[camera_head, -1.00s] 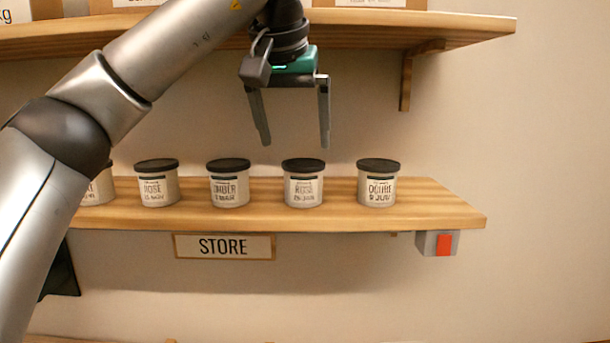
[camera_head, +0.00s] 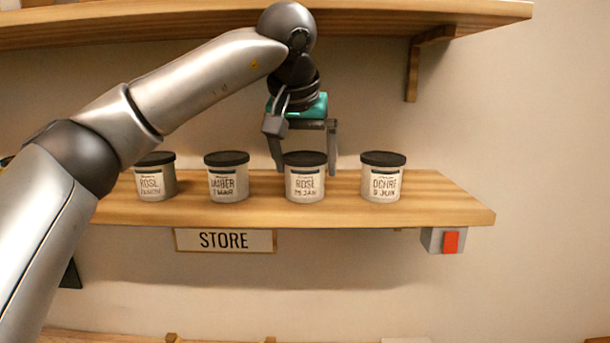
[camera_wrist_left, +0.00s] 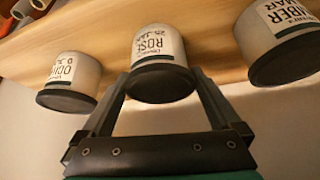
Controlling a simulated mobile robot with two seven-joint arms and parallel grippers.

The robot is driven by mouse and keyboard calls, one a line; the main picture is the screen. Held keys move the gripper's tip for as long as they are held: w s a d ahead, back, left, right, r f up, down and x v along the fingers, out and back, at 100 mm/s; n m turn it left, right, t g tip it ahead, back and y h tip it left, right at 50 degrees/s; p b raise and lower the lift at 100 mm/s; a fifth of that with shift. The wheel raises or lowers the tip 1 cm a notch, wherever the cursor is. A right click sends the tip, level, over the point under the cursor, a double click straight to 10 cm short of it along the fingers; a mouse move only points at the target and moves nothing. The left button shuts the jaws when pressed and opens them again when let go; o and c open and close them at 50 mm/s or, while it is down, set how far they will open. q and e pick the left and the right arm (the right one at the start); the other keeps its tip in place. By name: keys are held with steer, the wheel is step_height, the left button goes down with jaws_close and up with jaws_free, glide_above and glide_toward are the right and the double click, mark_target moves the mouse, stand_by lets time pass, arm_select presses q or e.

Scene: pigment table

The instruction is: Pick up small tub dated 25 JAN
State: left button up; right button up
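The small tub labelled ROSE 25 JAN (camera_head: 305,183) stands upright on the lower shelf, white with a dark lid. It also shows upside down in the left wrist view (camera_wrist_left: 155,52). My left gripper (camera_head: 305,165) is open, with its fingers pointing down on either side of the tub's lid. In the left wrist view the fingers (camera_wrist_left: 158,92) flank the lid, and I see no clear contact. My right gripper is in neither view.
The UMBER tub (camera_head: 227,183) stands to the left and the OCHRE 9 JUN tub (camera_head: 381,183) to the right, both with gaps. Another ROSE tub (camera_head: 153,182) is farther left. The upper shelf (camera_head: 440,14) hangs above.

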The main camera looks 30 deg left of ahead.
arm_select(q)
steer(key=c, duration=1)
steer(key=shift+r, duration=0.1)
steer(key=shift+c, duration=0.5)
steer(key=shift+r, duration=0.15)
